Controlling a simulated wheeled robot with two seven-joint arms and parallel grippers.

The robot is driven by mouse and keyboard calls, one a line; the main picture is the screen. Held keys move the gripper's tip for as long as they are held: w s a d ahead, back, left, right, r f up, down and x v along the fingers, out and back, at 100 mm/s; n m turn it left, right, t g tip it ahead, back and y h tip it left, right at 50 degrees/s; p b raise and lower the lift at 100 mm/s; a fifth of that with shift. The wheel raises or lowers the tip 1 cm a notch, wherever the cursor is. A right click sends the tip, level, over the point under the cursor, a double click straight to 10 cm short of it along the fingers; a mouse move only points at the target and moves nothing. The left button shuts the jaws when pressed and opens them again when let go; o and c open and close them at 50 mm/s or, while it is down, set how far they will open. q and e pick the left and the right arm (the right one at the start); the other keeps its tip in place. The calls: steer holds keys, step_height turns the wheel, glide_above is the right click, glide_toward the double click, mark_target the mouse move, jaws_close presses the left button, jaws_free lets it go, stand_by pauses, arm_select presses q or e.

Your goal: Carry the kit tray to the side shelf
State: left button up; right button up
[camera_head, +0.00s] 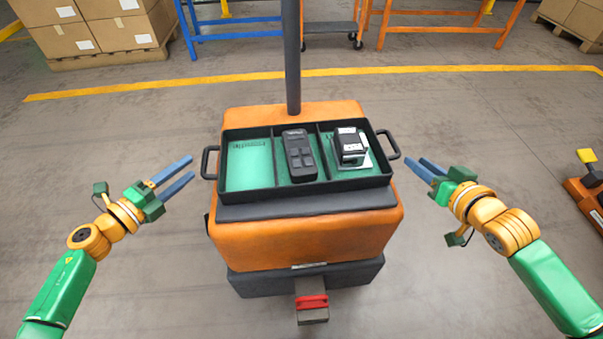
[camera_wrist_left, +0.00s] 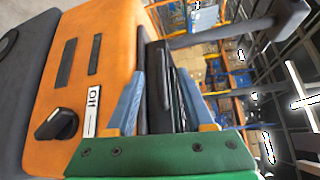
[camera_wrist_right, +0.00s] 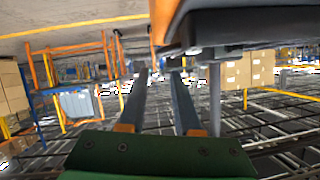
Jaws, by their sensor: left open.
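The kit tray (camera_head: 305,191) is black with a green-floored interior split into three compartments. It lies level on an orange cart (camera_head: 310,240). Its left compartment is empty, the middle holds a black handheld device (camera_head: 299,155), and the right holds a black and white boxy device (camera_head: 350,147). A black handle sticks out at each side: left (camera_head: 208,162) and right (camera_head: 389,145). My left gripper (camera_head: 178,175) is open and empty, left of the left handle and apart from it. My right gripper (camera_head: 429,169) is open and empty, just right of the right handle, without visible contact.
A dark post (camera_head: 291,60) rises behind the tray. Blue (camera_head: 230,22) and orange (camera_head: 440,28) racks and stacked cartons (camera_head: 100,30) stand at the back, beyond a yellow floor line (camera_head: 450,69). An orange machine (camera_head: 588,185) is at the right edge. Floor beside the cart is clear.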

mark_target(205, 153)
arm_select(q)
steer(key=x, duration=0.7)
steer(key=shift+w, duration=0.1)
arm_select(e)
steer(key=x, duration=1.2)
steer(key=shift+d+r, duration=0.1)
arm_select(q)
steer(key=c, duration=0.6)
arm_select(e)
jaws_close()
arm_select(q)
jaws_close()
steer(key=shift+r, duration=0.1)
arm_select(e)
steer(key=shift+r, duration=0.1)
